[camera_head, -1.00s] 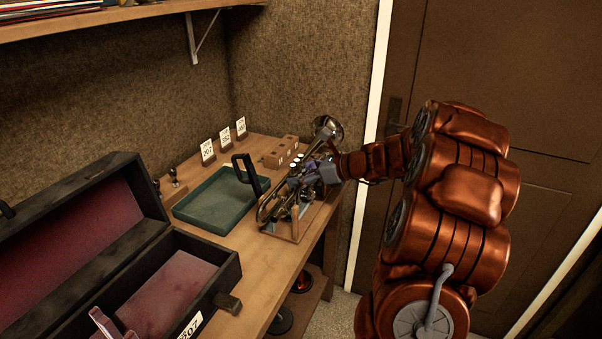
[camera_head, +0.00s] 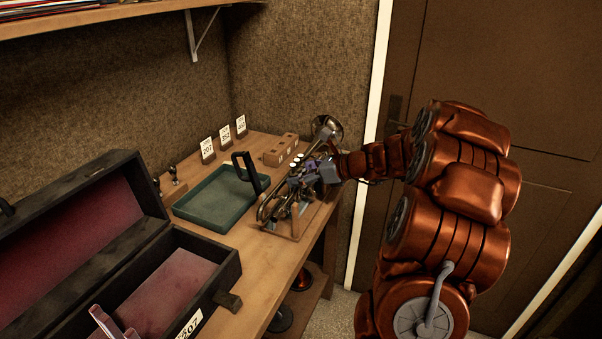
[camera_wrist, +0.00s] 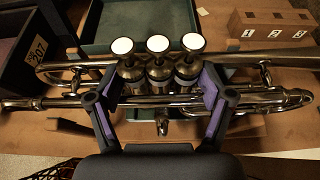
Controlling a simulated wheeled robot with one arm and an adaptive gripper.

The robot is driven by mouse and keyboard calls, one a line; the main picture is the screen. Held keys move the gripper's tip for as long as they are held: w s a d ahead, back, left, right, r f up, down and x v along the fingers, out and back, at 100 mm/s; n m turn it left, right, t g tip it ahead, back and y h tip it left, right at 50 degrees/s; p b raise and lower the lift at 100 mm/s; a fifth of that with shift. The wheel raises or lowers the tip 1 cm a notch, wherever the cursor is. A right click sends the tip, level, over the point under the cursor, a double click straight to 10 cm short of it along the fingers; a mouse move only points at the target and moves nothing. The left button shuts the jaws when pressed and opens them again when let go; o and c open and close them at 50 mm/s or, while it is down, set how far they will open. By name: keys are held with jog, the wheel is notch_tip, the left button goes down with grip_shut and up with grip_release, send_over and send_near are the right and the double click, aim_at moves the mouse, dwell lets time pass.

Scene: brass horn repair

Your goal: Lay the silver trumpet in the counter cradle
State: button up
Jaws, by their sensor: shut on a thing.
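The silver trumpet (camera_head: 275,204) lies lengthwise at the counter's right edge, its bell (camera_head: 328,129) toward the back wall. My gripper (camera_head: 312,175) is shut around its valve block; the wrist view shows the purple-padded fingers (camera_wrist: 160,108) on both sides of the three valves (camera_wrist: 160,70). The wooden counter cradle (camera_head: 292,236) is directly under the trumpet, with an upright showing beside it. The trumpet is at cradle height, but I cannot tell whether it rests on the supports; the gripper and trumpet hide most of the cradle.
A green tray (camera_head: 205,222) with a dark handle sits left of the cradle. A wooden block with numbered holes (camera_head: 281,150) and number cards (camera_head: 225,133) stand behind. An open black case (camera_head: 230,268) with red lining is at the front left. A door is right of the counter.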

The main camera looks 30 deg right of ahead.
jog(key=shift+f, duration=0.1)
jog(key=o, duration=1.5)
jog(key=shift+s, duration=0.1)
jog(key=v, duration=1.2)
